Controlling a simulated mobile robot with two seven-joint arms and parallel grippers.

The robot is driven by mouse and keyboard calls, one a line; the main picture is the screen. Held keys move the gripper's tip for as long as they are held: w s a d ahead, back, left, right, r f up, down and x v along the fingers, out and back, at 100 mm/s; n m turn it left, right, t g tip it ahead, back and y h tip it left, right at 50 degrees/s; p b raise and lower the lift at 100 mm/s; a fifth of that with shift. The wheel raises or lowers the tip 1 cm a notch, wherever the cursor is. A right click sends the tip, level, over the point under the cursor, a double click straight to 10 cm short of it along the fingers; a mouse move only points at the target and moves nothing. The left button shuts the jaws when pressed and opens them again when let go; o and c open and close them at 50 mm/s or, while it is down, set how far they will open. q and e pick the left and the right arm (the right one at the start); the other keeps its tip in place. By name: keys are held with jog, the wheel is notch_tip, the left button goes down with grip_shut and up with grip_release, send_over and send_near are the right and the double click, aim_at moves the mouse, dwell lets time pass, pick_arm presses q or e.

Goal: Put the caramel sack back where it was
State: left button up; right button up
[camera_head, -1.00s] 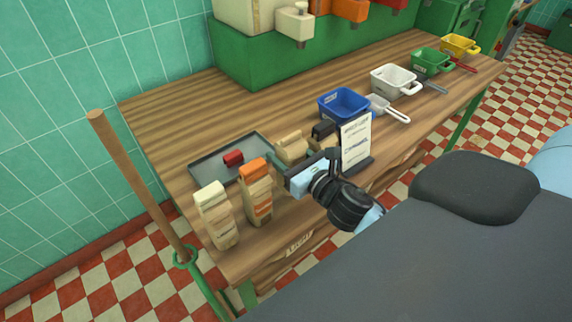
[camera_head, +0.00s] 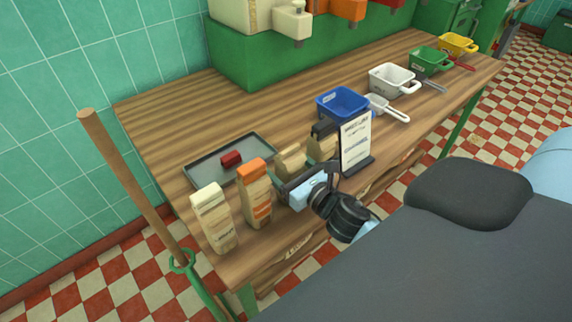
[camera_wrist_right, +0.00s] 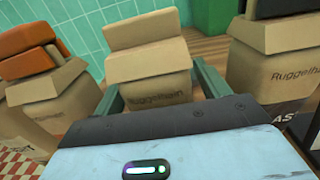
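The caramel sack (camera_head: 291,163), a paper bag with a tan top, is in the row along the table's front edge, between the orange-topped and dark-topped sacks. In the right wrist view the caramel sack (camera_wrist_right: 150,88) is upright and centred. My right gripper (camera_wrist_right: 158,85) has one finger at each side of it, close against the bag, and looks shut on it. In the head view my right gripper (camera_head: 300,185) comes from the front edge, and its fingertips are hidden. The sack's base is hidden. My left gripper is not in view.
The orange-topped sack (camera_head: 256,195) and cream-topped sack (camera_head: 213,220) stand to the left. The dark-topped sack (camera_wrist_right: 275,70) and a sign (camera_head: 355,143) stand to the right. Behind are a grey tray (camera_head: 205,172) with a red block (camera_head: 231,159) and a blue bin (camera_head: 342,103).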

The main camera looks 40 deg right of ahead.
jog(key=shift+s+r, duration=0.15)
jog(key=shift+r, duration=0.05)
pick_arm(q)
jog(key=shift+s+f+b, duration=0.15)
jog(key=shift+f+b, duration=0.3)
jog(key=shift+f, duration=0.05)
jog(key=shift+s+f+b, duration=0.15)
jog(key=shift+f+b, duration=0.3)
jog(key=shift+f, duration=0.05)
pick_arm(e)
jog(key=s, duration=1.1)
jog(key=shift+s+d, duration=0.3)
jog(key=shift+d, duration=0.15)
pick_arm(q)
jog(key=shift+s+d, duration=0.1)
pick_arm(e)
jog(key=shift+f, duration=0.1)
